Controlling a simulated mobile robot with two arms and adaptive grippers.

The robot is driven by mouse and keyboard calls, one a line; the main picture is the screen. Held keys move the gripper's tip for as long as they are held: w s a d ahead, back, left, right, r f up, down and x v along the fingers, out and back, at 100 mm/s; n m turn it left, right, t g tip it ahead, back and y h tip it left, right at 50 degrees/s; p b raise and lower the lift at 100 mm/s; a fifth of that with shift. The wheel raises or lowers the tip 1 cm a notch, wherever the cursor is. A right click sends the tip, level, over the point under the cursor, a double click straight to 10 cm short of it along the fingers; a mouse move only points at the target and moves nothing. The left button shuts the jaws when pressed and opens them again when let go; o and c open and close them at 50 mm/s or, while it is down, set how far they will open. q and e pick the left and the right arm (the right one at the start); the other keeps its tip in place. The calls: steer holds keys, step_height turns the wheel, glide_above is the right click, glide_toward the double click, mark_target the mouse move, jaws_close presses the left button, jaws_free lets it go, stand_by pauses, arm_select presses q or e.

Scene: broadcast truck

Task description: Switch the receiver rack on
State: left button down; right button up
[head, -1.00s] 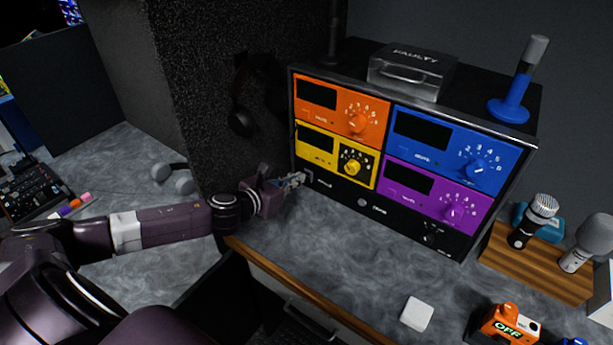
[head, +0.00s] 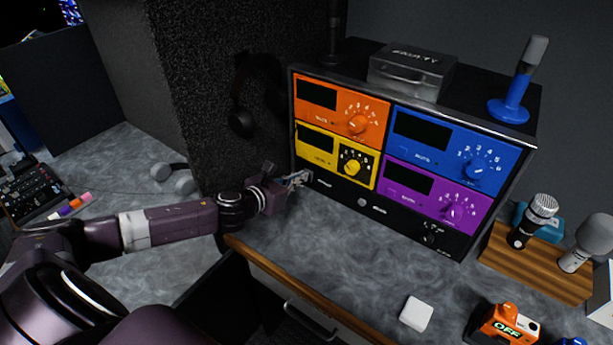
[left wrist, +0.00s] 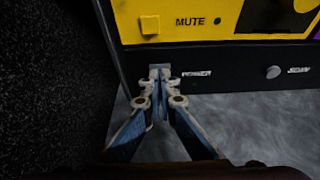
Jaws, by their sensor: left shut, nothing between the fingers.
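The receiver rack (head: 330,188) is a black cabinet on the counter with orange, blue, yellow and purple units. Their displays are dark. In the left wrist view its black bottom strip (left wrist: 235,73) carries a label reading POWER and a round knob further right. My left gripper (head: 303,178) is shut and empty at the left end of that strip. In the left wrist view its fingertips (left wrist: 159,78) are together in front of a small grey switch (left wrist: 159,69) left of the POWER label, partly hidden by them. I cannot tell whether they touch it. My right gripper is not in view.
A FAULTY-labelled clear box (head: 411,75) and a blue-based stand (head: 509,110) sit on the rack. Microphones stand in a wooden holder (head: 538,265) at right. A white square (head: 416,314) lies on the counter. A dark speckled wall (head: 195,90) rises close left of my gripper.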

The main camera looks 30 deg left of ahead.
arm_select(q)
steer(key=shift+w+f, duration=0.1)
steer(key=shift+w, duration=0.15)
steer(key=p+v, duration=0.1)
steer(key=v, duration=0.6)
stand_by(0.6)
stand_by(0.5)
